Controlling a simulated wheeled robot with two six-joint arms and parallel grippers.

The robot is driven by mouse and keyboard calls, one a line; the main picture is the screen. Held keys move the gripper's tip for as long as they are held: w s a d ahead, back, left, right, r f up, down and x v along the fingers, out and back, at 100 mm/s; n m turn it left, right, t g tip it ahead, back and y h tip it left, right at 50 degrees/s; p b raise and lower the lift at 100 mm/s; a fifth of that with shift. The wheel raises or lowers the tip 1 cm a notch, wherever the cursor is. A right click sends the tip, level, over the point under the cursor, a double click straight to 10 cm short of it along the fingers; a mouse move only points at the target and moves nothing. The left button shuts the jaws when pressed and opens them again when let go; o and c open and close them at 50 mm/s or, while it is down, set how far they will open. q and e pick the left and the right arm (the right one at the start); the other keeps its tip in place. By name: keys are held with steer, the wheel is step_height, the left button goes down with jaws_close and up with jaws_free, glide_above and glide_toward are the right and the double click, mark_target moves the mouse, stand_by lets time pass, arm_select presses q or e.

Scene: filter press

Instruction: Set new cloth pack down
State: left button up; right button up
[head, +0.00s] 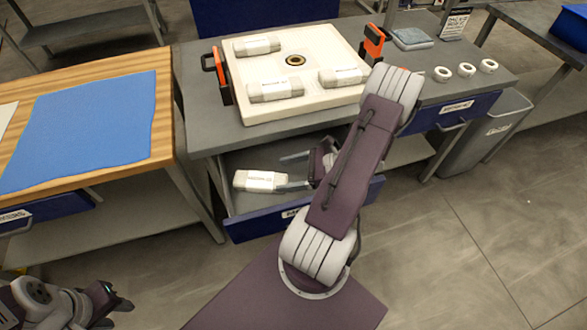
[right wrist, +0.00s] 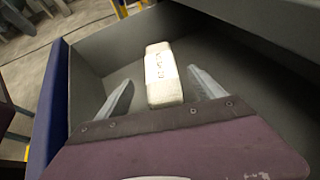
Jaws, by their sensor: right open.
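A white cloth pack (head: 255,181) with a printed label lies in the open drawer (head: 250,226) under the bench. My right gripper (head: 283,172) is inside the drawer, beside the pack's right end. In the right wrist view, the same pack (right wrist: 163,72) lies ahead between the two fingers (right wrist: 160,84), with a gap on both sides; the jaws are open. Three similar packs, at back left (head: 257,45), front left (head: 275,90) and right (head: 343,76), rest on the white plate (head: 312,47) on the bench. My left gripper (head: 104,298) is low at the left; its fingers are unclear.
The plate has a dark centre hole (head: 295,60) and orange-black handles (head: 217,75). White rings (head: 466,69) and folded grey-blue cloth (head: 411,38) lie on the right bench. A grey bin (head: 487,135) stands at right.

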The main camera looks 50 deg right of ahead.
steer(key=shift+v, duration=1.35)
